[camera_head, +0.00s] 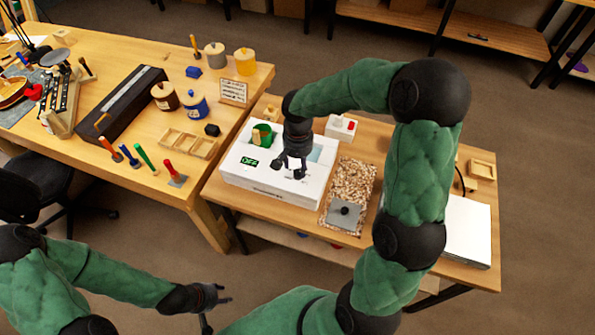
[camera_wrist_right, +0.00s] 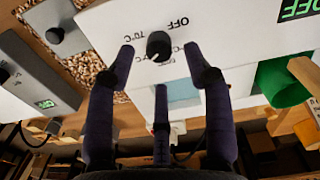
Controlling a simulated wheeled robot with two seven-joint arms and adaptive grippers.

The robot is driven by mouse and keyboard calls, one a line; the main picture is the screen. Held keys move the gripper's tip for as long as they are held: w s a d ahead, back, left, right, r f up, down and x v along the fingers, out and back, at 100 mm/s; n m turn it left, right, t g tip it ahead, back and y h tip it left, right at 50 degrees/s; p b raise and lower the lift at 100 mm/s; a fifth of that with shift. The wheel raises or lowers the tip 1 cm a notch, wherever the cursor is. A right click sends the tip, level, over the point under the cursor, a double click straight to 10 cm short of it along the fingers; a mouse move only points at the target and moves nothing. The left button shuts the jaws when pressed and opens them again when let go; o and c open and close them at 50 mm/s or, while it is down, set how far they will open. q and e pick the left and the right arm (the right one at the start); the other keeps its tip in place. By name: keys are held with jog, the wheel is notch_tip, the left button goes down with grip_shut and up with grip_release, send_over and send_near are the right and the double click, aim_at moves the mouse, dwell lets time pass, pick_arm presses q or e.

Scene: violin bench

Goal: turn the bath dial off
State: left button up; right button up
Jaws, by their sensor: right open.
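The white bath box (camera_head: 265,187) stands on the right-hand wooden table, and its small green display (camera_head: 249,162) reads OFF. In the right wrist view its black round dial (camera_wrist_right: 158,46) sits on the white panel among OFF and temperature labels; I cannot clearly tell where its pointer aims. The display also shows at the top right of that view (camera_wrist_right: 298,9). My right gripper (camera_head: 288,166) is over the box, its fingers (camera_wrist_right: 160,62) spread around the dial in that view, holding nothing; contact is unclear. It hides the dial in the head view. My left gripper (camera_head: 216,302) is low, away from the tables, with fingers apart.
A green cup (camera_head: 262,134) is at the box's back left. A tray of wood chips (camera_head: 352,180) with a grey block (camera_head: 344,213) lies right of it. A small white device with a red button (camera_head: 341,127) stands behind. The left bench (camera_head: 120,180) carries jars and handled tools.

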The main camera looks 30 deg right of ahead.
aim_at(298, 172)
jog(key=shift+f+b, duration=0.4)
jog(key=shift+f, duration=1.6)
grip_shut()
